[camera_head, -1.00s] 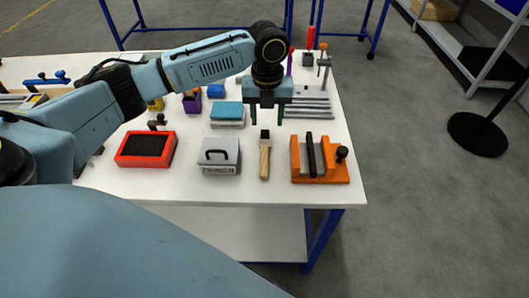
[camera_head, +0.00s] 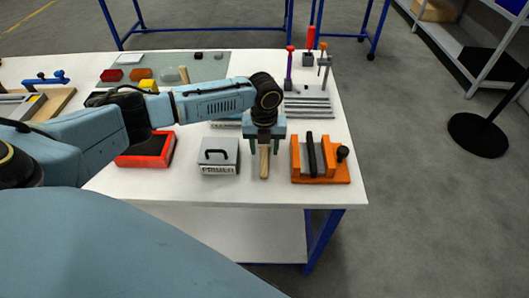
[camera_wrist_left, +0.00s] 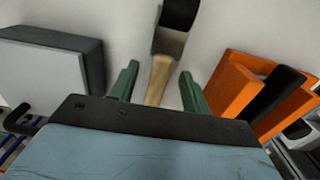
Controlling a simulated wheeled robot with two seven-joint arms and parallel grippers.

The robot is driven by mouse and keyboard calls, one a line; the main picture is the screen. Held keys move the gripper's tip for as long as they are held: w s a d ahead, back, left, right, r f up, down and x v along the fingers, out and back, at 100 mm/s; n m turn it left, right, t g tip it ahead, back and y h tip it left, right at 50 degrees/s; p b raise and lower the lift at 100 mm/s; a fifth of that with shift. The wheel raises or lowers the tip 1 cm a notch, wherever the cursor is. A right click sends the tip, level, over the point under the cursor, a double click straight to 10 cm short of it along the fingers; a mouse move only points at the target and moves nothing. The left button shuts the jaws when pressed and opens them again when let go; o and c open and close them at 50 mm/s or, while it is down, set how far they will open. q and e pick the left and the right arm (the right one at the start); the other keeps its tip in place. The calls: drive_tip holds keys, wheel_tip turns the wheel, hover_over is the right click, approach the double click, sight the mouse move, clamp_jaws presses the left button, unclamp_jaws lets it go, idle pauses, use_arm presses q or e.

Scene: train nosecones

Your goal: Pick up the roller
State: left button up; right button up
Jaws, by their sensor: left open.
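The roller (camera_head: 264,166) has a pale wooden handle and lies on the white table with its handle toward the front edge. In the left wrist view the roller's wooden handle (camera_wrist_left: 159,79) runs up to a metal part and a black head. My left gripper (camera_head: 265,149) points down over it, with open green fingers. In the left wrist view the open left gripper (camera_wrist_left: 158,74) has one finger on each side of the handle, with gaps to both. In the head view the gripper hides the roller's black head. My right gripper is not in view.
A grey box with a black handle (camera_head: 219,157) stands left of the roller. An orange vise-like block (camera_head: 320,170) with a black bar stands close on its right. A red tray (camera_head: 148,160) is further left, partly behind my arm. Bare table lies in front (camera_head: 240,190).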

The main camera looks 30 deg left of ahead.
sight(264, 150)
use_arm(q)
drive_tip(key=shift+c, duration=0.2)
clamp_jaws()
drive_tip(key=shift+r, duration=0.15)
wheel_tip(264, 150, up, 10)
drive_tip(key=shift+p, duration=0.35)
